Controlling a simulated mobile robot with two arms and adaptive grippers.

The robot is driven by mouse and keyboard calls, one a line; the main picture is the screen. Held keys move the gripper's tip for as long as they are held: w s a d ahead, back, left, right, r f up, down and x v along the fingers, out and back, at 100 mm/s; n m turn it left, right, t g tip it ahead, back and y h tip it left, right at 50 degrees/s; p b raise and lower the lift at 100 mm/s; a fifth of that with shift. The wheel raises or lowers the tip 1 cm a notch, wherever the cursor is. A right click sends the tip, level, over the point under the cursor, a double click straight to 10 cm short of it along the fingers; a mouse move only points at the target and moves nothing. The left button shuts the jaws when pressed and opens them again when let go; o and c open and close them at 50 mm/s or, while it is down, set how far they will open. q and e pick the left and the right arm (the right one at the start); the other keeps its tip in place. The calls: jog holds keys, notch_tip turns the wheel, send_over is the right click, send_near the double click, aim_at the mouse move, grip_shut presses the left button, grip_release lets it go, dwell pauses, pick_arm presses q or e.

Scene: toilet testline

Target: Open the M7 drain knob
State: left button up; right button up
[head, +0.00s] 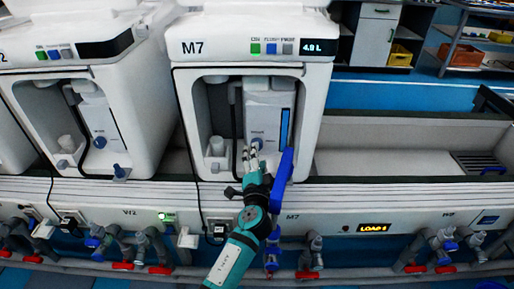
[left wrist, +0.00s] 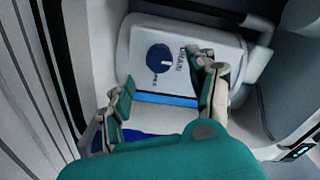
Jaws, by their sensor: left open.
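The M7 unit (head: 248,48) is a white cabinet with an open bay, and a pale box (head: 268,100) stands inside it. The M7 drain knob (head: 257,143) is a small round blue knob low on this box, partly behind my fingertips in the head view. In the left wrist view the dark blue drain knob (left wrist: 159,58) shows whole, beside its printed label. My left gripper (head: 251,157) reaches up from below to just in front of the knob. In the left wrist view the left gripper (left wrist: 166,88) is open, its fingers spread on either side below the knob, apart from it. My right gripper is out of view.
A blue upright part (head: 284,172) stands close to the right of my left gripper. A black hose (head: 234,120) hangs left of the box. A similar unit (head: 90,110) stands to the left. Pipes with red handles (head: 308,275) run below, and an empty trough (head: 400,145) lies right.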

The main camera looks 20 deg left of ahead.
pick_arm(q)
jog(key=x, duration=0.5)
jog(key=shift+w+a, duration=0.15)
jog(key=shift+w, duration=0.15)
jog(key=c, duration=1.1)
jog(key=shift+c, duration=0.2)
